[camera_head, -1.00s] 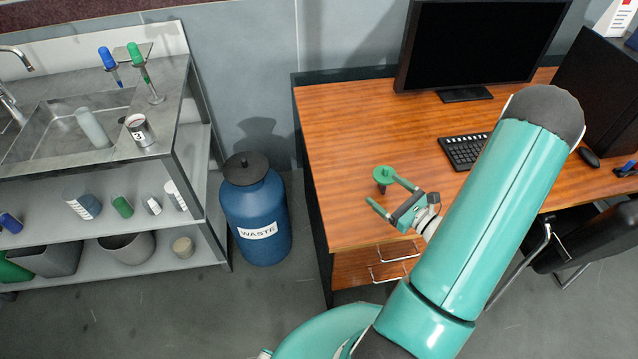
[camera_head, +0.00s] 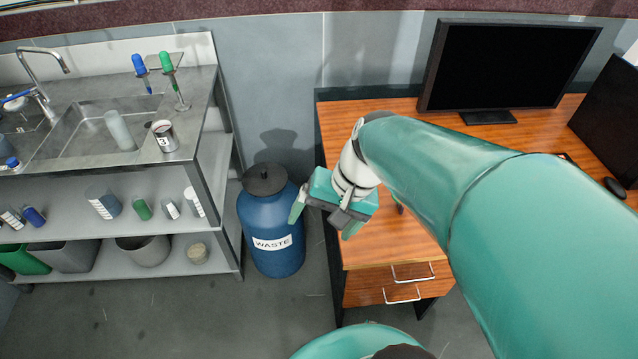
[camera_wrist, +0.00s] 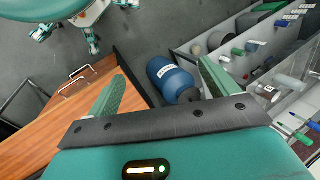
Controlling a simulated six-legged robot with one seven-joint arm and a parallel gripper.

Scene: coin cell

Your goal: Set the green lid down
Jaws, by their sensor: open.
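My gripper (camera_head: 325,220) is open and empty in the head view, over the left edge of the wooden desk (camera_head: 362,252), near the blue waste barrel. In the wrist view its two green fingers (camera_wrist: 162,88) are spread apart with nothing between them. The green lid is almost wholly hidden behind my arm in the head view. Only a small sliver (camera_head: 398,205) at the arm's edge over the desk may be part of it. I cannot make out the lid in the wrist view.
The blue waste barrel (camera_head: 272,225) with a dark cap stands between the desk and the steel sink bench (camera_head: 120,165). It also shows in the wrist view (camera_wrist: 172,80). A monitor (camera_head: 505,65) stands at the desk's back. Bare floor lies in front of the barrel.

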